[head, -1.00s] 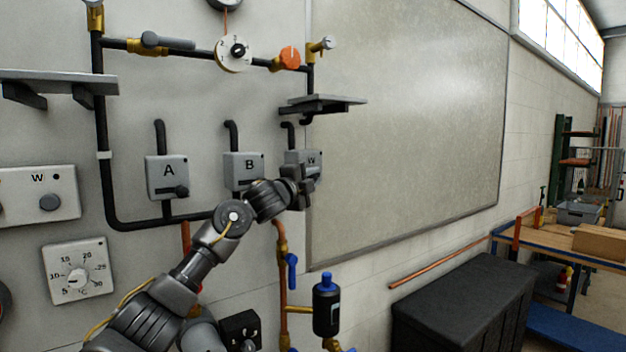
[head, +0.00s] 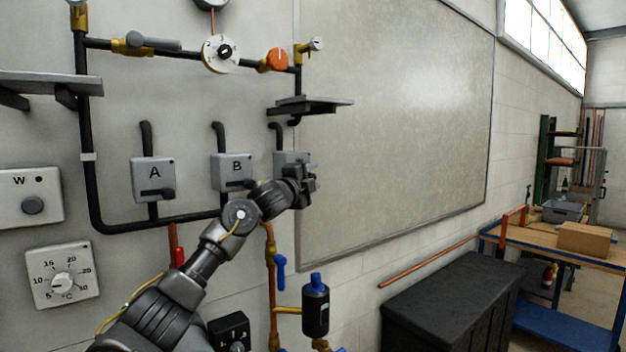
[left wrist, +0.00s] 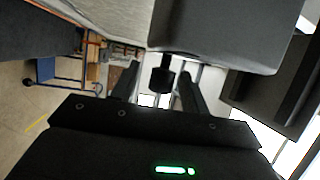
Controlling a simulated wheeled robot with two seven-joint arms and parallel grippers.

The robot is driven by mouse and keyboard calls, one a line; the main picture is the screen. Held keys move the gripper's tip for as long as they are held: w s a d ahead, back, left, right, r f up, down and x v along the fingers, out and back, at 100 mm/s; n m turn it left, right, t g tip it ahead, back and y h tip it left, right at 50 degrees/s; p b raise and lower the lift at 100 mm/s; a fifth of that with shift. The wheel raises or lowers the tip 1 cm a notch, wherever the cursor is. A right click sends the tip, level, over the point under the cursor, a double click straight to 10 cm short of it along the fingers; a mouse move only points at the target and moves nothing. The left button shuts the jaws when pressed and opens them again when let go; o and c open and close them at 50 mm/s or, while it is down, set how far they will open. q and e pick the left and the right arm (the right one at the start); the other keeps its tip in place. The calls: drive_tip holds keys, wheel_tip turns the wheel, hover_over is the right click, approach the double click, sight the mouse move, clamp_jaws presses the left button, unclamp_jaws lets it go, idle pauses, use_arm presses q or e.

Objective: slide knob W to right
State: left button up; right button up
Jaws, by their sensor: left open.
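The grey box W (head: 283,158), right of boxes A and B, is partly covered by my left gripper (head: 306,183), which now hides its letter and slot. In the left wrist view, a grey box (left wrist: 225,35) fills the top, and a short black knob (left wrist: 161,78) sticks out of it. The open fingers of my left gripper (left wrist: 158,84) stand on either side of this knob. Whether they touch it I cannot tell. My right gripper is not in view.
Box A (head: 152,172) and box B (head: 231,166) have slots with dark knobs. A plate marked W with a round knob (head: 32,206) is at far left. A grey shelf (head: 312,104) juts out above box W. A black cabinet (head: 450,300) stands lower right.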

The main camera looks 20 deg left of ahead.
use_arm(q)
drive_tip(key=shift+s, duration=0.1)
drive_tip(key=shift+s+f+b, duration=0.15)
drive_tip(key=shift+s+b, duration=0.1)
drive_tip(key=shift+b, duration=0.05)
drive_tip(key=b+v, duration=0.3)
drive_tip(key=v, duration=0.7)
drive_tip(key=shift+b, duration=0.4)
drive_tip(key=shift+a, duration=0.1)
